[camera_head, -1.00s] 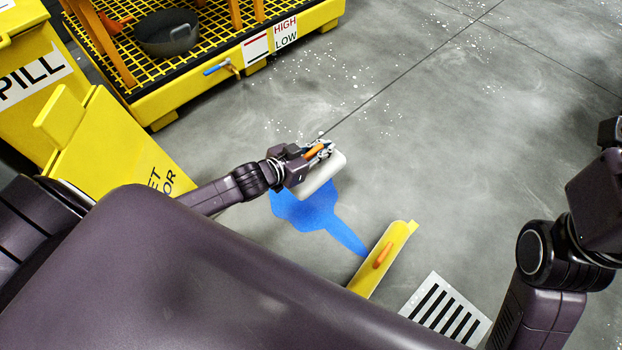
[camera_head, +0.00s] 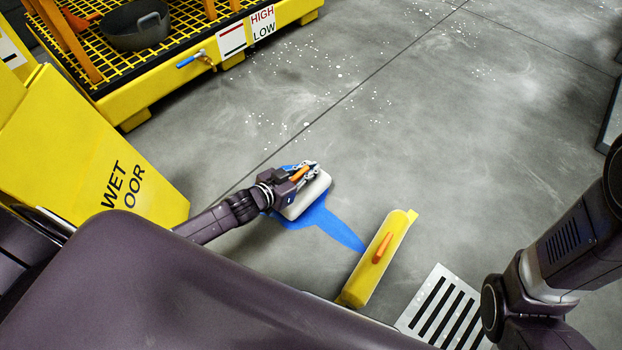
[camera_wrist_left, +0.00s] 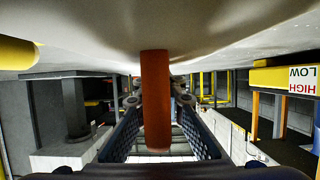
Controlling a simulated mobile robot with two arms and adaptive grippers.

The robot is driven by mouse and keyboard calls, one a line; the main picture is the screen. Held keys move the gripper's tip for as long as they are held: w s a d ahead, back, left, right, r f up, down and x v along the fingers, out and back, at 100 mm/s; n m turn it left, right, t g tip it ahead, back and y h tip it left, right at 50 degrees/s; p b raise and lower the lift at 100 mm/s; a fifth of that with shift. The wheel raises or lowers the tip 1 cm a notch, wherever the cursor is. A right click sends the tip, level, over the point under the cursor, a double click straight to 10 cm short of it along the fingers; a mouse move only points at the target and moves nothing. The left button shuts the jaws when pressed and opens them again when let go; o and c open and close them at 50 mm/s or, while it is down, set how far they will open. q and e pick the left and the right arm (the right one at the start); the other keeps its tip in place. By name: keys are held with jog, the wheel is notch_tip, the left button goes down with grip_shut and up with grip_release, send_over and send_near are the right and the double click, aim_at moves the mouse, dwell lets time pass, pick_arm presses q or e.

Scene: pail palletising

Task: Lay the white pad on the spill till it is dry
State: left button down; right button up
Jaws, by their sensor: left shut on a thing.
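The white pad (camera_head: 307,195) is low over the blue spill (camera_head: 330,222) in the head view and covers part of it; whether it touches the floor I cannot tell. My left gripper (camera_head: 302,172) is shut on the pad's orange handle (camera_wrist_left: 156,100), which stands between the fingers in the left wrist view. The pad's pale face (camera_wrist_left: 90,25) fills the top of that view. Blue shows around the pad, with a tail running toward the yellow barrier. My right gripper is out of view; only part of that arm shows at the right.
A yellow barrier (camera_head: 365,270) with an orange handle (camera_head: 382,247) lies at the end of the spill's tail. A striped floor grate (camera_head: 440,312) is beside it. Floor beyond the pad is clear.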

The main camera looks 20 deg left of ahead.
pick_arm(q)
notch_tip(320, 180, down, 4)
jog(key=shift+r+b, duration=0.2)
jog(key=shift+b, duration=1)
jog(key=shift+r, duration=0.1)
jog(key=c, duration=2)
grip_release()
